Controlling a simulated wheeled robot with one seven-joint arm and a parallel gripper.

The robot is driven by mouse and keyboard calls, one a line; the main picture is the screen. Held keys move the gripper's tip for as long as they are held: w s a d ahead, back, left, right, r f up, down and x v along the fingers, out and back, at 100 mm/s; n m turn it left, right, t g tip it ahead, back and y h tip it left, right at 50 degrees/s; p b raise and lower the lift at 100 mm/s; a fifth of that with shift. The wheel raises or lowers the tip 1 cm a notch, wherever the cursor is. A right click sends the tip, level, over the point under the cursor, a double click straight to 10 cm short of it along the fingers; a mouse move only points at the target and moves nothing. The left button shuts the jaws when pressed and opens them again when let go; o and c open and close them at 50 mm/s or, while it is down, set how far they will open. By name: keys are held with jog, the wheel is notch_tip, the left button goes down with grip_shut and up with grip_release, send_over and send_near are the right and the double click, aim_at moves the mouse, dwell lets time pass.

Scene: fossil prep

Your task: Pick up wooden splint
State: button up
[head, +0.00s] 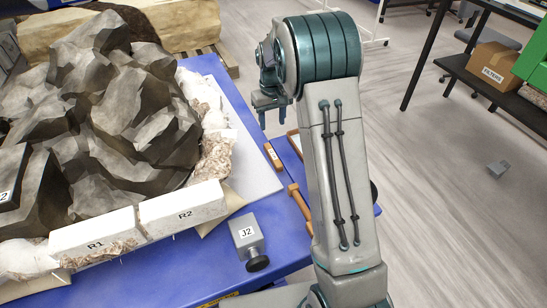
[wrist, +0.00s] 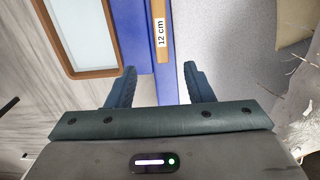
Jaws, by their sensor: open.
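The wooden splint (head: 272,156) is a short, narrow tan strip with a white label. It lies on the blue table beside a pale grey board. In the wrist view the splint (wrist: 160,54) runs up to the top edge, and its label reads "12 cm". My gripper (head: 272,116) is open and empty, above and beyond the splint in the head view. In the wrist view the gripper (wrist: 159,72) has its fingers apart, with the splint's near end just ahead of the gap, roughly centred. The splint's far end is cut off there.
A wood-framed tray (wrist: 96,72) lies close left of the splint in the wrist view. The grey board (head: 250,165) borders its other side. A large dark rock (head: 130,120) with white jacket blocks fills the left. The J2 block (head: 246,233) sits nearer the front.

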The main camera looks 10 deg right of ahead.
send_over(271, 151)
jog(key=f, duration=0.8)
jog(key=shift+s+d, duration=0.15)
jog(key=shift+s, duration=0.15)
jog(key=shift+w+f+p, duration=0.2)
jog(key=shift+f+p, duration=0.25)
jog(key=shift+f, duration=2.2)
grip_shut()
